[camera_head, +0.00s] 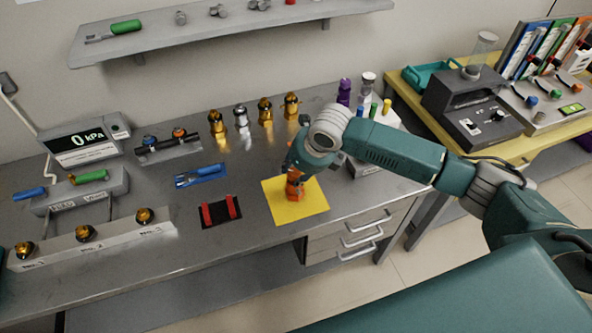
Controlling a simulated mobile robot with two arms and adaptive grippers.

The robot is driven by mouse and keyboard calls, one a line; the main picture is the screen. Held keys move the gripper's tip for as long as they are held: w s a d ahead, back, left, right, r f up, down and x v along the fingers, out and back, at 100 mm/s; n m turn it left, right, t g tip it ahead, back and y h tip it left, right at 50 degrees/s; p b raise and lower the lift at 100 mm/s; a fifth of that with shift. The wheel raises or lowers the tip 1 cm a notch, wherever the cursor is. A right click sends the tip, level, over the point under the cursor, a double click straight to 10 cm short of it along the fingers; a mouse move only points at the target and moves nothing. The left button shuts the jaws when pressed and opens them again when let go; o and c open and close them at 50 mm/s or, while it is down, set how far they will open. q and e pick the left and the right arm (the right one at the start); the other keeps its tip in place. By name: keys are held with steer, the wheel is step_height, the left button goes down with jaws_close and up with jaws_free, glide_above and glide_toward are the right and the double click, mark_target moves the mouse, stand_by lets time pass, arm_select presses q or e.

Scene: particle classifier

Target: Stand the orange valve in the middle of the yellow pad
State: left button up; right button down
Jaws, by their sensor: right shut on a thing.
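The yellow pad (302,210) lies flat on the grey workbench near its front edge. The orange valve (295,189) is at the middle of the pad and looks upright. My right gripper (294,173) is above the pad, pointing down, and is shut on the top of the valve. The gripper and wrist hide the valve's upper part. Whether the valve's base touches the pad is hard to tell. My left gripper is not in view.
A black mat with red holders (220,211) lies left of the pad. A blue tool (200,175) lies behind it. Several brass and silver fittings (265,112) stand along the back. Drawers (360,232) are below.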

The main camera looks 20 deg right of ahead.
steer(key=c, duration=1.2)
jaws_free()
steer(key=b+v, duration=0.2)
steer(key=v, duration=1)
steer(key=shift+s, duration=0.1)
